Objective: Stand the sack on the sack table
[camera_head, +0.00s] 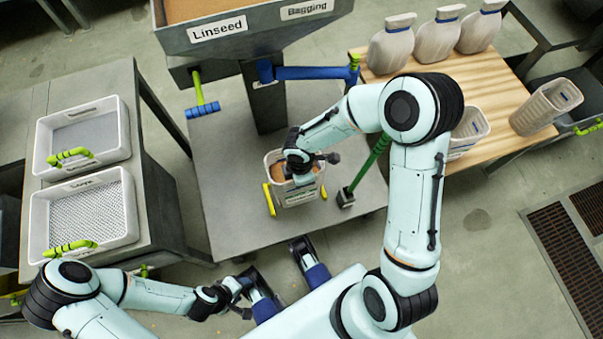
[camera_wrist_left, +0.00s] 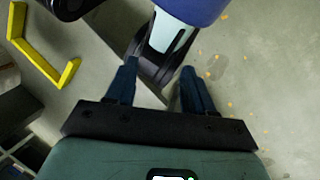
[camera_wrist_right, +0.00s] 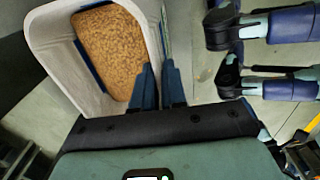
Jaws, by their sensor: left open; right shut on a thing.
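An open white sack (camera_head: 298,198) with brown seed in it stands upright on the grey table below the Linseed hopper, between two yellow bars. My right gripper (camera_wrist_right: 159,68) is shut on the rim of this sack, which also shows in the right wrist view (camera_wrist_right: 58,45). In the head view my right arm hides part of its top. The wooden sack table (camera_head: 490,92) is at the right. My left gripper (camera_wrist_left: 159,70) is open and empty, low over the floor in front of the grey table.
Several tied sacks (camera_head: 390,45) stand along the back of the wooden table, with open sacks (camera_head: 545,105) nearer its front. A green post (camera_head: 368,165) rises right of the held sack. Two trays (camera_head: 85,205) sit at the left. A floor grate (camera_head: 565,265) lies front right.

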